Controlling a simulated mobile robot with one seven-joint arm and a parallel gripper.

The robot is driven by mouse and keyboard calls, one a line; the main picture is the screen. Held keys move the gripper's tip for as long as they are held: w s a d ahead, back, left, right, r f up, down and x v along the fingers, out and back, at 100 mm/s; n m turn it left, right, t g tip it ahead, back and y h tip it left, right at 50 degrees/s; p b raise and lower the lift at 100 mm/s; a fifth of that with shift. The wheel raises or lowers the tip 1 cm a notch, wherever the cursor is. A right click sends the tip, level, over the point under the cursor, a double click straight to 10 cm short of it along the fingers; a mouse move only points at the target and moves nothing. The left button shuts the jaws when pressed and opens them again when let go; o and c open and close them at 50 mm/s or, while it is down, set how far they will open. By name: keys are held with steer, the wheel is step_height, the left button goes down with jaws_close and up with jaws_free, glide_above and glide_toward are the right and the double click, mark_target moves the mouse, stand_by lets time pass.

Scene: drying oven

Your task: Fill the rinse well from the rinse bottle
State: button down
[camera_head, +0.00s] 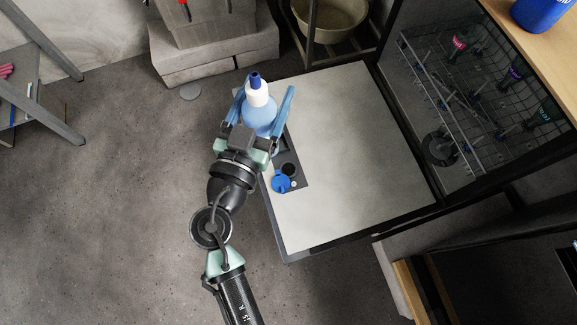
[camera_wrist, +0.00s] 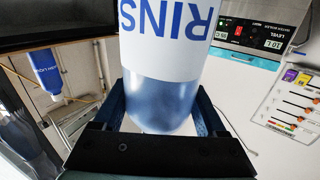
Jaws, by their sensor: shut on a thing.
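My gripper (camera_head: 262,103) is shut on the rinse bottle (camera_head: 260,116), with one blue finger on each side of it. The bottle is blue and translucent, with a white collar and a dark blue cap pointing up in the head view. In the wrist view the bottle (camera_wrist: 165,95) fills the middle between the fingers, its "RINS" lettering upside down. A dark tray (camera_head: 302,180) lies on the pale worktop just below and right of the gripper. It carries a blue round piece (camera_head: 281,183) and a dark round opening (camera_head: 289,169). I cannot tell which is the rinse well.
The pale worktop (camera_head: 350,150) is mostly clear right of the tray. An open oven-like chamber with a wire rack (camera_head: 470,80) stands at the right. A blue bottle (camera_head: 541,12) sits on a wooden top. A basin (camera_head: 330,20) stands at the back.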

steer(key=w+a+f+b, duration=0.1)
steer(key=a+f+b, duration=0.1)
steer(key=f+b, duration=1)
steer(key=w+a+f+b, duration=0.1)
steer(key=a+f+b, duration=0.2)
steer(key=f+b, duration=0.9)
steer(key=b, duration=0.5)
steer(key=shift+w+f+n+y, duration=0.25)
steer(key=shift+f+n+y, duration=0.05)
steer(key=shift+f, duration=0.1)
steer(key=shift+r, duration=0.15)
